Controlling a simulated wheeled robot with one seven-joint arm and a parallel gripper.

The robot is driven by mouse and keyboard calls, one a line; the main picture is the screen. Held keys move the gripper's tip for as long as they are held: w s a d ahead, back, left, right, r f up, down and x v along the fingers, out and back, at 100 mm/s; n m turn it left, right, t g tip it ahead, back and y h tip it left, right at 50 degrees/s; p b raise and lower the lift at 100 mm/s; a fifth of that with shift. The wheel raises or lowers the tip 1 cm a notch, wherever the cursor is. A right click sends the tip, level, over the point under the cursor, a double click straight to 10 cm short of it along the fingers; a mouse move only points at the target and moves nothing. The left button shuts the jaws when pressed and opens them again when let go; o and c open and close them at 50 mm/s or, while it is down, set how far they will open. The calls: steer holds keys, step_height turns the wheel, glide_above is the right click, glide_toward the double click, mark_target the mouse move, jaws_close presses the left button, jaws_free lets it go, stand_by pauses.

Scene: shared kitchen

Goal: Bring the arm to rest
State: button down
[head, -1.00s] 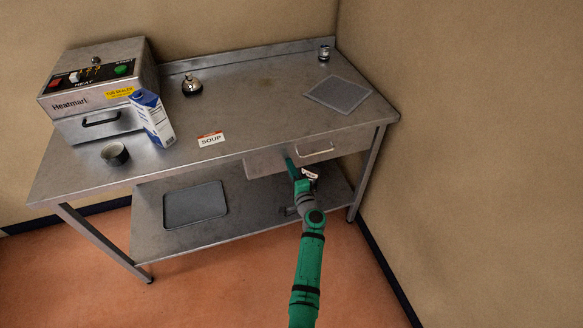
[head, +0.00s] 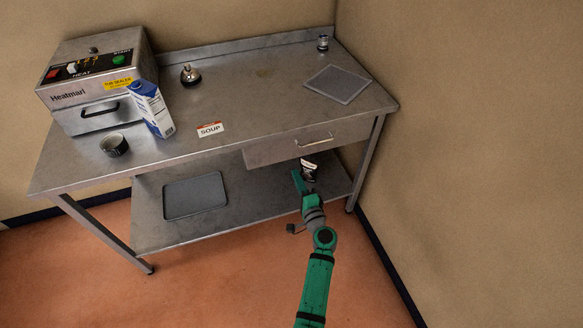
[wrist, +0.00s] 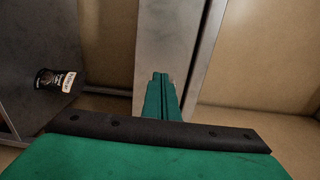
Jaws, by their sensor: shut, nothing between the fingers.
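My gripper (head: 297,178) is at the end of my green arm, below and in front of the table's drawer (head: 300,147). In the wrist view its two green fingers (wrist: 160,88) are together with nothing between them. They point toward a pale metal panel. The gripper is apart from the drawer handle (head: 315,140) and holds nothing. I cannot tell whether the drawer is fully closed.
A dark can (head: 309,168) with a white label shows just behind my gripper, and also in the wrist view (wrist: 55,81). The lower shelf holds a grey tray (head: 195,195). A carton (head: 150,107), bowl (head: 114,145) and heater (head: 95,80) stand on the table. A wall is right.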

steer(key=s+d+f+n+g+h, duration=0.1)
steer(key=s+f+n+h, duration=0.15)
steer(key=s, duration=0.75)
steer(key=s+f+n+g+h, duration=0.1)
steer(key=s+f, duration=0.3)
steer(key=s, duration=0.6)
steer(key=s+d+f+n+g+h, duration=0.15)
steer(key=s+f, duration=0.25)
steer(key=s, duration=0.6)
steer(key=s+a+r+n+t, duration=0.1)
steer(key=s+r+n, duration=0.3)
steer(key=s+r, duration=0.5)
steer(key=s+a+r+n+t+h, duration=0.1)
steer(key=s+r+n, duration=0.4)
steer(key=s+r, duration=0.5)
steer(key=s+a, duration=0.1)
steer(key=s, duration=0.1)
steer(key=shift+s+a, duration=0.3)
steer(key=shift+s, duration=0.1)
steer(key=shift+w, duration=0.15)
